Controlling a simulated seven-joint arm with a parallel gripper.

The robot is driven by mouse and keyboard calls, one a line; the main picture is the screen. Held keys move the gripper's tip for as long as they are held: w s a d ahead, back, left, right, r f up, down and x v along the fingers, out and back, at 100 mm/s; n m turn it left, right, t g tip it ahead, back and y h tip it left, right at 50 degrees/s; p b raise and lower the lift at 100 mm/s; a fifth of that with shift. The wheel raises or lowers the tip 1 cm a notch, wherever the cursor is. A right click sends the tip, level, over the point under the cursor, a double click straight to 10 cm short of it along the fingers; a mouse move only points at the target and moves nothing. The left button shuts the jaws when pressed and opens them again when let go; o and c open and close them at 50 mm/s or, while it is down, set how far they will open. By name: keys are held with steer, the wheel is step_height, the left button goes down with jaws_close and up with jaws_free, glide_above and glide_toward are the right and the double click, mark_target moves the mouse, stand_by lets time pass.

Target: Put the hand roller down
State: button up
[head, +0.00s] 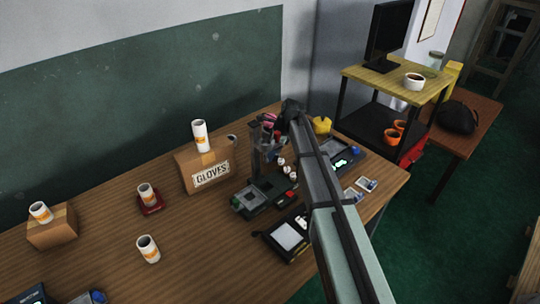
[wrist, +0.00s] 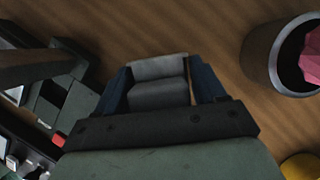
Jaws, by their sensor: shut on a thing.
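In the wrist view, my gripper (wrist: 160,92) has its two blue fingers closed on a grey, rounded thing, which I take to be the hand roller (wrist: 158,68). Wood tabletop shows beyond it. I cannot tell whether the roller touches the table. In the head view, my gripper (head: 268,138) is over the back part of the table, right of the GLOVES box. My arm and dark equipment crowd it there, and I cannot make out the roller.
A grey cup (wrist: 262,55) with something pink stands right of the roller. A dark green device (wrist: 62,100) is at left. Bare wood lies at front centre.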

steer(key=shift+f, duration=1.15)
steer(key=shift+f, duration=0.15)
steer(key=o, duration=1.2)
steer(key=v, duration=1.2)
